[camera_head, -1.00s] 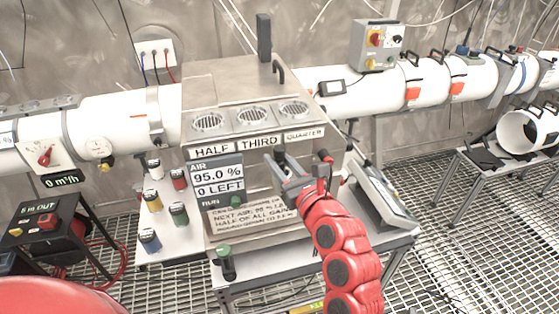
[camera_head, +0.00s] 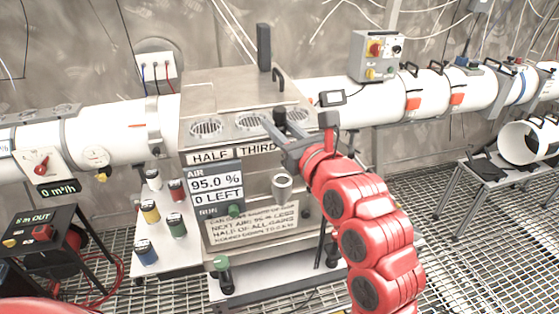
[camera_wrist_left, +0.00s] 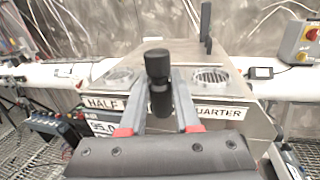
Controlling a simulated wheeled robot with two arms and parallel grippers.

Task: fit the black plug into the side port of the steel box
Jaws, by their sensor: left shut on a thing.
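The steel box (camera_head: 225,92) stands in the middle of the head view, with round grilles on top and labels along its front edge. My left gripper (camera_head: 284,130) is shut on a black plug (camera_head: 280,116), upright in front of the box's upper front edge. In the left wrist view the plug (camera_wrist_left: 157,68) sits between the fingers of the gripper (camera_wrist_left: 160,104), overlapping the space between two grilles. A short metal cylinder (camera_head: 282,187) shows on the box's front below the gripper. I cannot make out a side port. My right gripper is not in view.
A display (camera_head: 215,185) reads 95.0 % and 0 LEFT. Coloured canisters (camera_head: 150,212) stand on the white table at left. A black piece with a green cap (camera_head: 222,274) stands at the front. White pipes (camera_head: 370,105) flank the box.

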